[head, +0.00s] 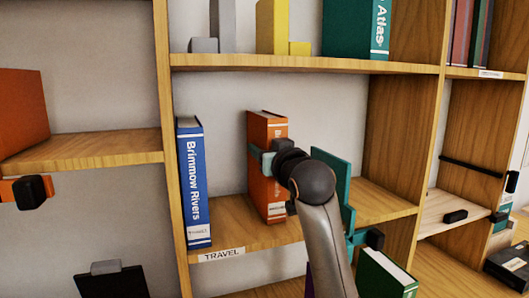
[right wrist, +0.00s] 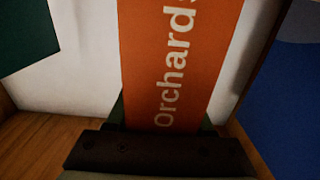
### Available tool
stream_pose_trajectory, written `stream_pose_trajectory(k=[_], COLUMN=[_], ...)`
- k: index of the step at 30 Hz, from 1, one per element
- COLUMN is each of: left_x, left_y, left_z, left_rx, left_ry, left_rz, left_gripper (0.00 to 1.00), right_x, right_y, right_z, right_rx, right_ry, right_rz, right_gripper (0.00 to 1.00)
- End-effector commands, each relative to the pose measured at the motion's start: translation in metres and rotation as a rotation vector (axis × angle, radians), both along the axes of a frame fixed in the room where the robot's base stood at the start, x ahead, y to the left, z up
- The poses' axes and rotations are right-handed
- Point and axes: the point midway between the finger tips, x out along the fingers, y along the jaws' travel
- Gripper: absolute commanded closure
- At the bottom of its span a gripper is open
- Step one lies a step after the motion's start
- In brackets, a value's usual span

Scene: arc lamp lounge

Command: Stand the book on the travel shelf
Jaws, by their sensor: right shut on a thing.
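The orange book (head: 267,190) stands upright over the travel shelf (head: 232,236), its spine facing out. In the right wrist view its spine (right wrist: 178,60) reads "Orchards". My right gripper (head: 268,158) is shut on the book at its upper part; the wrist hides some of the spine. The book's foot is at the board, but I cannot tell whether it touches. A blue book, "Brimmow Rivers" (head: 193,185), stands to the left with a gap between them. The "TRAVEL" label (head: 221,254) is on the shelf's front edge. My left gripper is not in view.
A teal bookend-like plate (head: 345,195) stands right of the orange book, partly behind my arm. A shelf with a green atlas (head: 347,28) is above. A green book (head: 388,276) is below right. Bare board shows between the blue and orange books.

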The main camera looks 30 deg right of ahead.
Motion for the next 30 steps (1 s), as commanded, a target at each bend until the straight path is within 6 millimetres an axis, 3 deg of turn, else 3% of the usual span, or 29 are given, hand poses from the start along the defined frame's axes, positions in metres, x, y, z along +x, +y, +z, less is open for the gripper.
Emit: stream_pose_trajectory(k=[6, 7, 14, 24, 30], left_x=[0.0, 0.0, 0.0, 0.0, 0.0], left_y=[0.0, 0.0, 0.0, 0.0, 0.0], left_z=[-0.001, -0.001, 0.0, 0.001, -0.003], left_rx=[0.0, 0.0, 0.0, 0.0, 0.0], left_ry=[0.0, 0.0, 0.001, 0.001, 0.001], left_rz=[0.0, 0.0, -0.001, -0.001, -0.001], left_gripper=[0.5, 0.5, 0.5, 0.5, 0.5], right_x=[-0.001, 0.0, 0.0, 0.0, -0.024], right_y=[0.0, 0.0, 0.0, 0.0, 0.006], right_z=[0.0, -0.003, -0.002, 0.002, 0.0], right_rx=[-0.002, 0.0, 0.0, 0.0, -0.001], right_ry=[-0.007, 0.0, 0.0, -0.001, -0.004], right_rz=[0.0, 0.0, 0.0, 0.0, 0.001], right_gripper=[1.0, 0.45, 0.2, 0.18, 0.18])
